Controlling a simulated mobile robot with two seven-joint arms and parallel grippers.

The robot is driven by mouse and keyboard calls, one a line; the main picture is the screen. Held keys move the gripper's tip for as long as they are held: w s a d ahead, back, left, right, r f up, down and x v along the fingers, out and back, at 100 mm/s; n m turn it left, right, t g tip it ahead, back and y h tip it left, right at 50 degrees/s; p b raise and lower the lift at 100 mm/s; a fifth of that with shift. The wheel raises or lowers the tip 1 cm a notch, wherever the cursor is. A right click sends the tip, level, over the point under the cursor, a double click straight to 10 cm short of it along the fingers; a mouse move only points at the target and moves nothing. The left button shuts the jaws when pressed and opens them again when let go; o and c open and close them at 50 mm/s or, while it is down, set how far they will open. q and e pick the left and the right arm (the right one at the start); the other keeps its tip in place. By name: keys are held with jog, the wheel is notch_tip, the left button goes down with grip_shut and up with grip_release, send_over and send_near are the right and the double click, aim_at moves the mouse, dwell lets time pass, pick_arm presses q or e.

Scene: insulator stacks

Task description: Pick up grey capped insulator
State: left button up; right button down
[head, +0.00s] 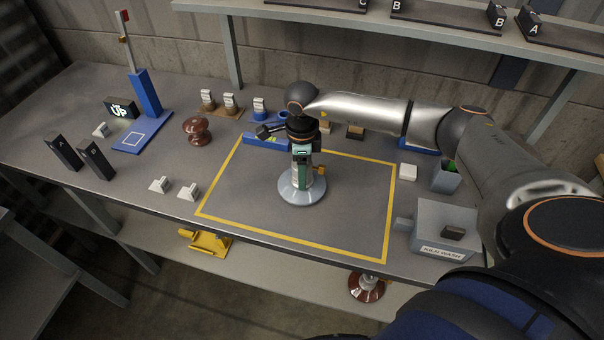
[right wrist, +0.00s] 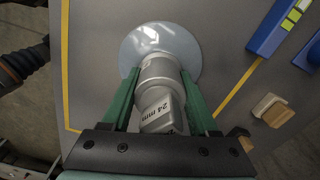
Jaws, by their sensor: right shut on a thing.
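The grey capped insulator (head: 302,190) stands upright inside the yellow-outlined area on the bench, its wide pale disc at the bottom. My right gripper (head: 302,172) comes down on it from above, its green fingers on either side of the upper part. In the right wrist view the insulator's cap (right wrist: 160,108) is marked "24 mm" and sits between the fingers of my right gripper (right wrist: 160,98), which is shut on it. The disc seems to rest on the bench, though I cannot tell for sure. My left gripper is not in view.
A brown insulator (head: 197,131) stands left of the yellow outline. A blue stand (head: 146,95) with a post is at the back left.

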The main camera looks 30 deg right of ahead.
jog(key=shift+w+r, duration=0.1)
jog(key=shift+r, duration=0.45)
jog(key=s+a+r+n, duration=0.5)
jog(key=r+n, duration=0.1)
jog(key=n, duration=0.6)
jog(key=s+a+r+n, duration=0.5)
jog(key=r+n, duration=0.1)
jog(key=n, duration=0.6)
jog(key=shift+s+r+n, duration=0.3)
jog(key=shift+n, duration=0.1)
